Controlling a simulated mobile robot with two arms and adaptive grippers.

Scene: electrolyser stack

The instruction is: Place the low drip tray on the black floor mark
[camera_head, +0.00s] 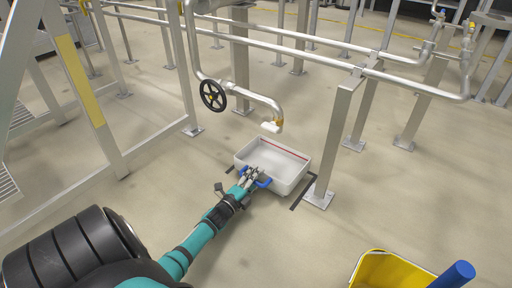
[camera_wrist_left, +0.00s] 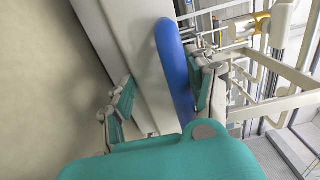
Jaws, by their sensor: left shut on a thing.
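The low drip tray (camera_head: 290,184) is a white, shallow, open box with a red line along its inner far wall and blue handles on the near side. It is level, on or just above the floor; I cannot tell which. Black floor mark strips (camera_head: 300,192) show at its right corner and by its left corner, the rest hidden under the tray. My left gripper (camera_head: 254,177) is shut on the tray's near side. In the left wrist view its fingers (camera_wrist_left: 165,95) straddle the white wall and blue handle (camera_wrist_left: 173,65). My right gripper is not in view.
A pipe outlet (camera_head: 271,127) with a black handwheel (camera_head: 213,96) hangs above and behind the tray. A steel post (camera_head: 337,140) stands close at its right. A yellow bucket (camera_head: 385,270) is at lower right. A ladder-like frame is at left. Floor in front is clear.

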